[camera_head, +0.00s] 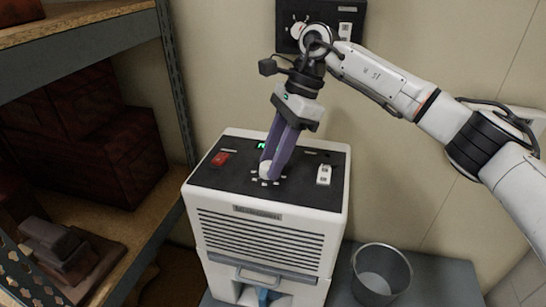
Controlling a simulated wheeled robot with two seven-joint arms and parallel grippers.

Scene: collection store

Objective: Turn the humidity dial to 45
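The humidity dial (266,170) is a small white knob on the black top panel of a white dehumidifier (271,210). Small white marks lie around its front. My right gripper (271,172) reaches down from above with its purple fingers at the dial. The fingers look close together around the knob, but they cover part of it, and I cannot tell whether they grip it. The dial's pointer and the numbers are too small to read. A small green display (262,145) is partly hidden behind the fingers. My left gripper is not in view.
A red switch (221,159) and a white switch (324,174) flank the dial. A black wall panel (346,12) is behind my arm. A grey bin (382,270) stands at the right, and shelves with boxes (95,140) at the left.

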